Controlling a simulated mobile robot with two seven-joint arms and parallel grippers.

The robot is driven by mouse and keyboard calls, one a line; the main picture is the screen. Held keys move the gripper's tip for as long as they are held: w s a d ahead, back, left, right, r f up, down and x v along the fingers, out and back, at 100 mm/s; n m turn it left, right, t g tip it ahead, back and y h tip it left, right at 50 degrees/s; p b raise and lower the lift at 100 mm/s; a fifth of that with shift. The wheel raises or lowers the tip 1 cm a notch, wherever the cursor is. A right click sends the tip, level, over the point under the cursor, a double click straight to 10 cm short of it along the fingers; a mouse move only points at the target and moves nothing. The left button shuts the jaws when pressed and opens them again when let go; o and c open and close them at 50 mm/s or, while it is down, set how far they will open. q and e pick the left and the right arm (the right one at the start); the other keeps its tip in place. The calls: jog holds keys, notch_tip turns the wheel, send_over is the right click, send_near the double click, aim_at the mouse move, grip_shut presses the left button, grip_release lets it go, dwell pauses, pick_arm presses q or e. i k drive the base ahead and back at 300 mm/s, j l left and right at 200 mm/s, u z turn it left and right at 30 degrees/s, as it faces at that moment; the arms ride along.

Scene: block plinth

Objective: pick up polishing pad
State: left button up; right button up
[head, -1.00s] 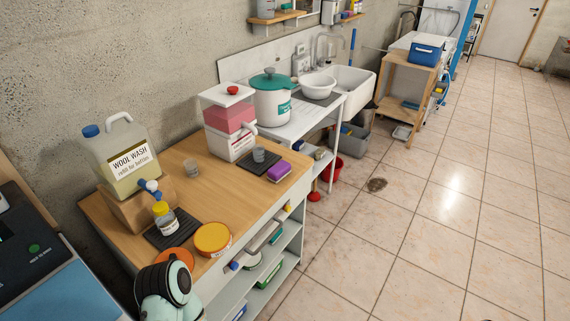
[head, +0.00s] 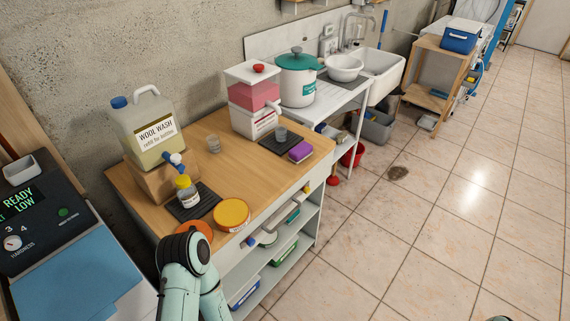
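An orange flat disc (head: 197,228) lies on the front left of the wooden worktop, partly hidden behind my arm; it may be the polishing pad, but I cannot tell for sure. Right beside it is a thicker round yellow-orange tin-like thing (head: 232,213) with a label on its side. A purple sponge-like block (head: 300,151) lies farther right near the front edge. One of my arms rises at the bottom in front of the worktop, showing only its links. Neither gripper is in view.
A machine with a display (head: 38,215) stands at left. Open shelves lie below the worktop.

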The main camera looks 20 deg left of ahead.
aim_at(302, 151)
jog(key=i+l+u, duration=0.2)
jog(key=u, duration=0.25)
jog(key=i+l+u, duration=0.2)
jog(key=u, duration=0.25)
jog(key=i+l+u, duration=0.1)
jog(key=l, duration=0.25)
jog(key=i+l+u, duration=0.1)
jog(key=l, duration=0.25)
jog(key=i+l, duration=0.2)
jog(key=l, duration=0.15)
jog(key=u, duration=0.05)
